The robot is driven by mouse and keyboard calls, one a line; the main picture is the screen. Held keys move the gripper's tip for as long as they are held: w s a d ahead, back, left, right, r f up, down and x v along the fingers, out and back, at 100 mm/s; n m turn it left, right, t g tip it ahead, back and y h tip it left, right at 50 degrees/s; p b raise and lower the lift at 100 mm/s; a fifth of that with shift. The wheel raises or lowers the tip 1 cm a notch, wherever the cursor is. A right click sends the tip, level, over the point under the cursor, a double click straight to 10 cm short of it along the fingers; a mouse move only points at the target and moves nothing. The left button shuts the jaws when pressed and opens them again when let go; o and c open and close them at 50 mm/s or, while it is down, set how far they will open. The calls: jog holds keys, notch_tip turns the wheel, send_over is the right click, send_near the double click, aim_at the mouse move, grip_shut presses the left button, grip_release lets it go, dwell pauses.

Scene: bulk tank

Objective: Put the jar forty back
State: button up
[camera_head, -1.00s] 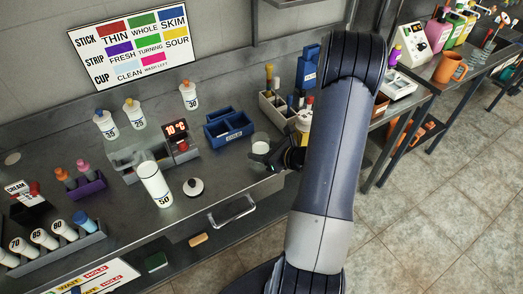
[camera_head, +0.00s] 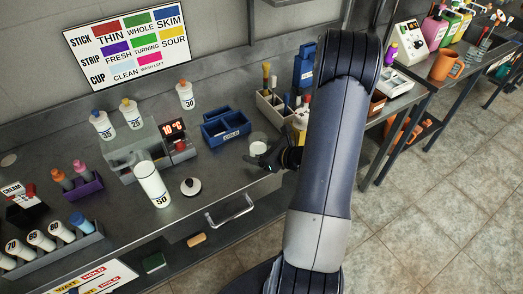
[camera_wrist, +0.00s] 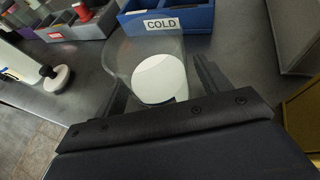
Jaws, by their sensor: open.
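No jar with a readable 40 shows. A clear container with white contents (camera_head: 258,143) stands on the steel counter beside my gripper (camera_head: 270,158); its label, if any, cannot be read. In the wrist view this clear container (camera_wrist: 158,78) stands between the two fingers of my gripper (camera_wrist: 160,88), which is open. I cannot tell whether the fingers touch it. White numbered jars stand elsewhere: 35 (camera_head: 103,124), 25 (camera_head: 132,113) and 30 (camera_head: 185,95) at the back, and a larger 50 (camera_head: 152,184) near the front.
A blue box marked COLD (camera_head: 228,128) is just behind the clear container. A grey unit with a 10 °C display (camera_head: 174,128) and a white lid with a dark knob (camera_head: 190,187) are to its left. A rack (camera_head: 50,255) holds jars 70, 65 and 60. A caddy of tools (camera_head: 272,108) stands behind.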

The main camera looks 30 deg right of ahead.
jog(key=shift+r, duration=0.2)
jog(key=b+v, duration=0.1)
jog(key=v, duration=1.1)
